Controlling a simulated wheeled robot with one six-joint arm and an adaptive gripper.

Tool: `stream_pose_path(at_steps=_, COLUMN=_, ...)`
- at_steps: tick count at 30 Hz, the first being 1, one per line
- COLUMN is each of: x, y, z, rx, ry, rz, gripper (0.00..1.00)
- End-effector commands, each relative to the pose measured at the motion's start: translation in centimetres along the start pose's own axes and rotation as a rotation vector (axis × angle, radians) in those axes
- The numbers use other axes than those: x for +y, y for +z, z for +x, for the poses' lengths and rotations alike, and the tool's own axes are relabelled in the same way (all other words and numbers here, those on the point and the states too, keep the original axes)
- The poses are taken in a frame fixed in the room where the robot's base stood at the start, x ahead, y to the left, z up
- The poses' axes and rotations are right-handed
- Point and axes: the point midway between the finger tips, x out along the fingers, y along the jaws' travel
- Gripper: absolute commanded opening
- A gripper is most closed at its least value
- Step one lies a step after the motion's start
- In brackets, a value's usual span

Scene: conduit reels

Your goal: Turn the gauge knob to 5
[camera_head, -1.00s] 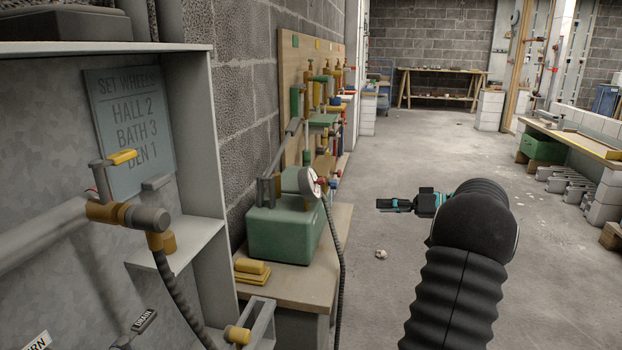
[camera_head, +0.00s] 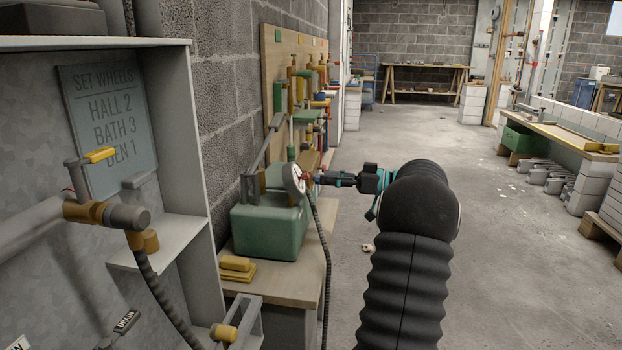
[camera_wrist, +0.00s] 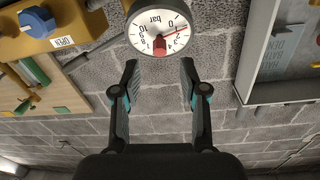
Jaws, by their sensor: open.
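The gauge (camera_head: 293,178) is a round white dial on the green pump box (camera_head: 268,230). In the wrist view the gauge (camera_wrist: 152,20) appears upside down at the top, marked in bar up to 10. Its thin red needle slants toward the low numbers, near 2. A red knob (camera_wrist: 160,46) stands at the dial's lower edge in that picture, between 4 and 6. My gripper (camera_wrist: 159,70) is open and empty, its fingertips on either side of the knob's line and apart from it. In the head view my gripper (camera_head: 318,178) points left at the dial, very close.
A dark hose (camera_head: 325,250) hangs from the gauge. Yellow blocks (camera_head: 237,268) lie on the bench before the pump box. A grey cabinet (camera_head: 205,150) stands at left. Open floor lies to the right.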

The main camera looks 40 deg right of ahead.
Motion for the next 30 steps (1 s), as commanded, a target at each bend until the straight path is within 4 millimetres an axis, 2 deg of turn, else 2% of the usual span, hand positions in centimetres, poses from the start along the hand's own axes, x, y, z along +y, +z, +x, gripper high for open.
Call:
stream_pose_path(at_steps=3, x=-0.1, y=0.0, z=2.1, rx=-0.001, ry=-0.003, rz=0.000, gripper=0.43)
stream_pose_path(at_steps=9, x=0.0, y=0.0, z=4.2, rx=-0.001, ry=-0.001, rz=0.000, gripper=0.43)
stream_pose_path(at_steps=21, x=0.0, y=0.0, z=4.8, rx=0.000, ry=0.000, rz=0.001, gripper=0.43)
stream_pose_path(at_steps=22, x=0.0, y=0.0, z=4.8, rx=0.000, ry=0.000, rz=0.001, gripper=0.38)
stream_pose_path(at_steps=24, x=0.0, y=0.0, z=4.8, rx=0.000, ry=0.000, rz=0.001, gripper=0.20)
stream_pose_path(at_steps=27, x=0.0, y=0.0, z=4.8, rx=0.000, ry=0.000, rz=0.001, gripper=0.00)
stream_pose_path(at_steps=30, x=0.0, y=0.0, z=4.8, rx=0.000, ry=0.000, rz=0.001, gripper=0.00)
